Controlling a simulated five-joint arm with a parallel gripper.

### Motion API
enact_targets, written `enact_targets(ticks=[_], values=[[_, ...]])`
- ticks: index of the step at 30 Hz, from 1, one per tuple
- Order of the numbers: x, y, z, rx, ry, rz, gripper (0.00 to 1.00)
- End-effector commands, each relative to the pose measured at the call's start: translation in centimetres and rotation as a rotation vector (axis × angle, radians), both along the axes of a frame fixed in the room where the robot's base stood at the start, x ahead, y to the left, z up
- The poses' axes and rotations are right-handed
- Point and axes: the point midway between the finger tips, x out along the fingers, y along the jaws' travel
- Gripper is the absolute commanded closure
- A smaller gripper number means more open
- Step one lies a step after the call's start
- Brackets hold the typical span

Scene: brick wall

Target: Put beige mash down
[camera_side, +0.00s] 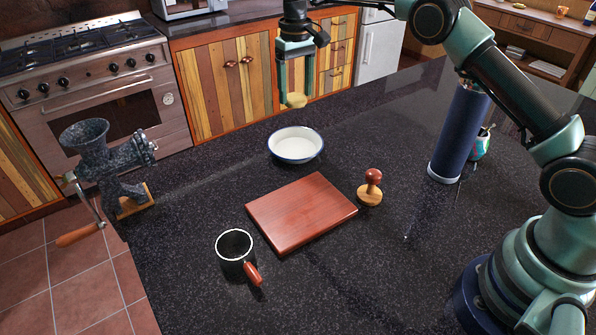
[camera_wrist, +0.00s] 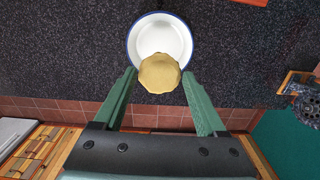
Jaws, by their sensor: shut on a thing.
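The beige mash (camera_side: 294,100) is a lumpy, flattened pale-tan piece held at the fingertips of my gripper (camera_side: 294,94), well above the dark counter. In the wrist view the mash (camera_wrist: 160,73) sits between the green fingertips of my gripper (camera_wrist: 160,76), which is shut on it. A white bowl with a blue rim (camera_side: 295,144) stands on the counter, lower than the mash and apart from it. In the wrist view the mash overlaps the near edge of the bowl (camera_wrist: 160,32) and hides part of it. The bowl looks empty where it shows.
A red-brown board (camera_side: 302,212) lies in front of the bowl. A wooden stamp-like tool (camera_side: 370,187), a black mug (camera_side: 237,252), a grey meat grinder (camera_side: 105,165) and a tall blue cylinder (camera_side: 459,133) stand around it. The counter right of the bowl is clear.

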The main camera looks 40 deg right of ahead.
Motion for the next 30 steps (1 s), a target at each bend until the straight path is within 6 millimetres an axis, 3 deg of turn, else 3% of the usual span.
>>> enact_targets(ticks=[9, 20, 27, 30], values=[[0.0, 0.0, -7.5, 0.0, 0.002, -0.001, 0.57], [0.0, 0.0, -10.6, 0.0, 0.001, -0.001, 0.57], [0.0, 0.0, -13.8, 0.0, 0.0, 0.0, 0.57], [0.0, 0.0, -13.9, 0.0, -0.002, -0.001, 0.57]])
